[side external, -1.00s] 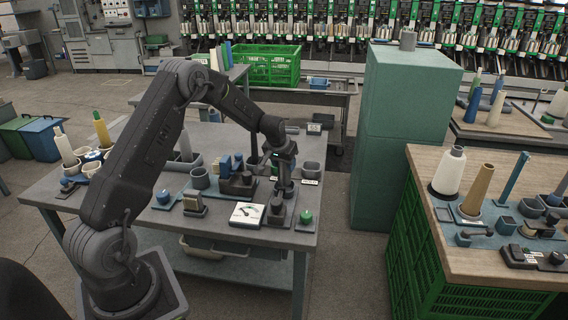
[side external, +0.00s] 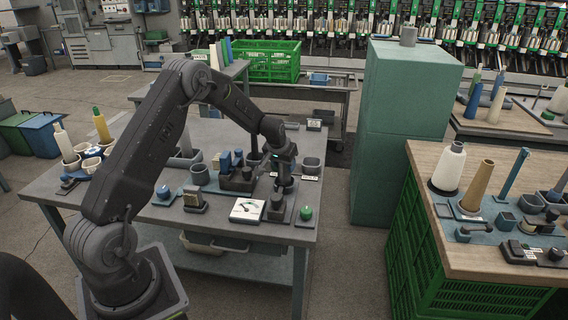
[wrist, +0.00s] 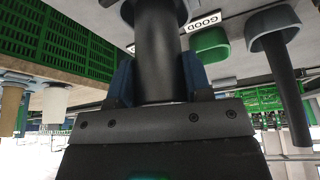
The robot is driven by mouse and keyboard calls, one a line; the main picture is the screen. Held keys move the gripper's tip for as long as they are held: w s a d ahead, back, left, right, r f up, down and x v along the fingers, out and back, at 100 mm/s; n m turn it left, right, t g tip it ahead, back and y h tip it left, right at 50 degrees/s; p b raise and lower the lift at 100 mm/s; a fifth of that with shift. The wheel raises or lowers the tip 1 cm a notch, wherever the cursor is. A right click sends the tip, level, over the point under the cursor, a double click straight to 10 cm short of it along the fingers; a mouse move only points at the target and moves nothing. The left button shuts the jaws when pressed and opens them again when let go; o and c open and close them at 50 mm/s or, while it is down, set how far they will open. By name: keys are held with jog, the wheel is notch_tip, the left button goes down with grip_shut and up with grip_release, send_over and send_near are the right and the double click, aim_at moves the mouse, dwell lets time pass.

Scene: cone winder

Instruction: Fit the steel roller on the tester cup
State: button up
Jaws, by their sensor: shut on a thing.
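My gripper (wrist: 158,84) is shut on the steel roller (wrist: 158,50), a plain grey cylinder between the blue fingertips in the wrist view. A wider blue-grey rim (wrist: 158,6) shows at the roller's far end; I cannot tell whether it is the tester cup or whether the roller sits in it. In the side view my gripper (side external: 284,184) points down over the front right of the grey table, close to the tester's white dial panel (side external: 247,209) and the dark block (side external: 277,205) beside it. The roller cannot be made out clearly there.
A green button (side external: 306,213) stands at the table's front right corner. A grey cup (side external: 311,165) stands behind my gripper, near a GOOD label (wrist: 204,22). Blue and dark parts (side external: 238,174) crowd its left. A tall green cabinet (side external: 405,130) stands right of the table.

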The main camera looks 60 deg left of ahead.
jog(key=shift+f, duration=0.15)
jog(key=shift+f, duration=0.3)
jog(key=shift+f, duration=0.45)
dwell(0.7)
jog(key=o, duration=1.7)
jog(key=shift+c, duration=0.2)
jog(key=shift+r, duration=3.95)
